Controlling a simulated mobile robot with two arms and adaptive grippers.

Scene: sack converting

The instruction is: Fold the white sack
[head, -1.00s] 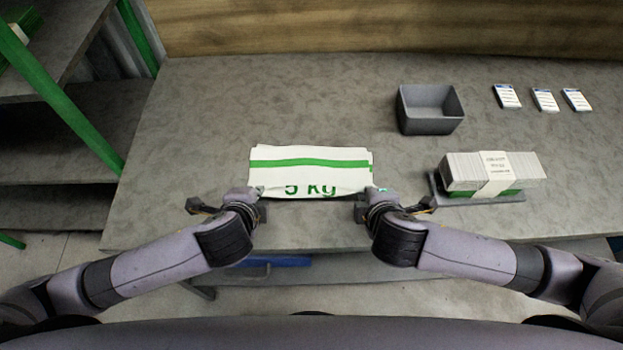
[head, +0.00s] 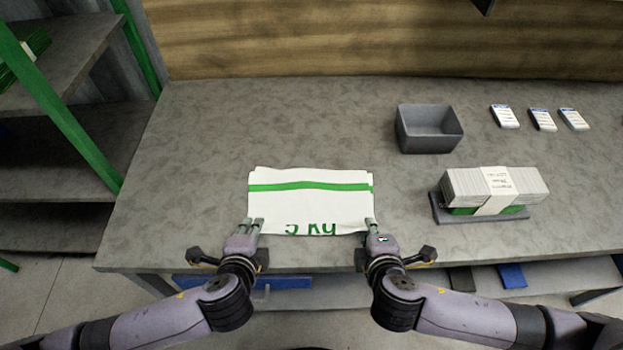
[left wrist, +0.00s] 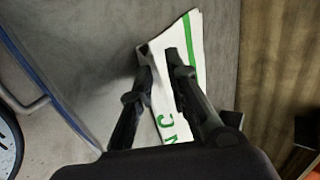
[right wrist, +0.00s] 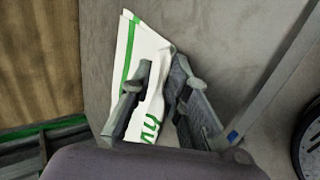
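The white sack (head: 310,205) lies folded into a flat, wide rectangle on the grey table, with a green stripe across it and green "5 kg" print at its near edge. My left gripper (head: 256,221) is at its near left corner, fingers apart; in the left wrist view the sack (left wrist: 190,50) lies beneath and beside the fingers (left wrist: 158,52). My right gripper (head: 371,226) is at the near right corner, fingers apart; in the right wrist view the sack's creased corner (right wrist: 153,100) shows between the fingers (right wrist: 162,66). Whether the fingers touch the sack is unclear.
A grey bin (head: 430,129) stands at the back right, beside several small white labelled packs (head: 505,116). A banded white stack (head: 495,188) sits on a dark tray (head: 440,210) to the right. The table left of the sack is clear. A green-framed shelf (head: 62,118) stands at left.

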